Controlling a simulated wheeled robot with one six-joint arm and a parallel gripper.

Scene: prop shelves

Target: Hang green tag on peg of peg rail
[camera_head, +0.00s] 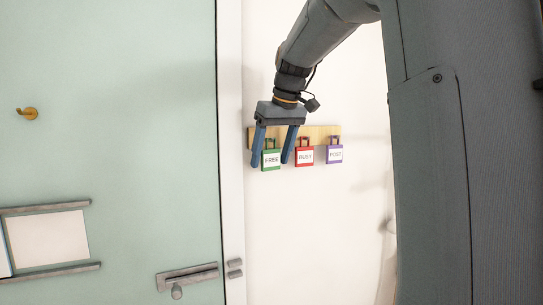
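The green tag (271,165), lettered FREE, hangs at the left end of a wooden peg rail (322,131) on the white wall. Its loop is partly hidden behind my gripper. My gripper (270,162) points down at the rail with its two blue fingers apart. In the picture one finger is on each side of the green tag. The right finger lies between the green and red tags. I cannot tell whether either finger touches the tag or how far in front of it they are.
A red tag (305,158) lettered BUSY and a purple tag (335,155) lettered POST hang further right on the rail.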

